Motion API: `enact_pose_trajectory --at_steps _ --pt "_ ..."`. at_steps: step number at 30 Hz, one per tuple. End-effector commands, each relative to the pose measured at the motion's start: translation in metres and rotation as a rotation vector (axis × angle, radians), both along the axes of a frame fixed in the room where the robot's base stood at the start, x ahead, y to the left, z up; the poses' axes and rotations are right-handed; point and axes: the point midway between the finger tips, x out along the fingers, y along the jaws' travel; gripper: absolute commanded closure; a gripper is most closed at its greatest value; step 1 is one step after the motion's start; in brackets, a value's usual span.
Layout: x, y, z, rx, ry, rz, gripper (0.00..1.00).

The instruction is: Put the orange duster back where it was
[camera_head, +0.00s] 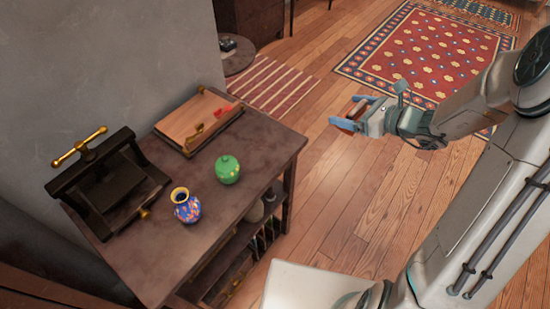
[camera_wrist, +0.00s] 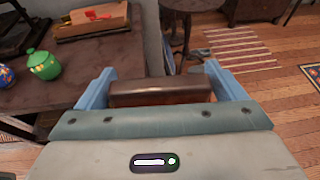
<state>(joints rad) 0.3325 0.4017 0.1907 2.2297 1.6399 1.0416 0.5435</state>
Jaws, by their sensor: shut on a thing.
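My gripper (camera_head: 354,110) is out over the bare wood floor, to the right of the dark wooden desk (camera_head: 130,255). In the wrist view its two blue fingers are shut on a reddish-brown, wood-like block (camera_wrist: 160,92), held crosswise between them. I cannot tell from its colour whether this block is the orange duster; its underside is hidden. No other duster can be made out. The desk also shows at the left of the wrist view (camera_wrist: 75,92), apart from the held block.
On the desk stand a black press with a brass handle (camera_head: 108,190), a blue patterned vase (camera_head: 186,207), a green lidded jar (camera_head: 228,169) and a wooden tray (camera_head: 195,122) with a red item. A small round table (camera_head: 238,60) stands behind. Open floor (camera_head: 335,195) lies right.

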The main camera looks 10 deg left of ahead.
Motion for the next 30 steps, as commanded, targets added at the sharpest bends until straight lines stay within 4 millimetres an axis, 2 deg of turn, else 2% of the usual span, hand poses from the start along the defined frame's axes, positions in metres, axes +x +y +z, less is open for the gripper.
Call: enact_pose_trajectory --at_steps 1,8,15,24,27,30 --pt "-0.004 0.01 -0.01 -0.003 -0.008 0.012 0.31" --pt "-0.028 0.048 -0.006 -0.002 -0.01 0.039 0.31" --pt "-0.065 0.085 -0.004 -0.001 -0.01 0.065 0.31" --pt "-0.103 0.109 0.001 0.0 -0.004 0.084 0.31" --pt "-0.106 0.113 0.001 0.001 -0.001 0.085 0.31" --pt "-0.102 0.122 -0.006 0.001 0.002 0.089 0.31"
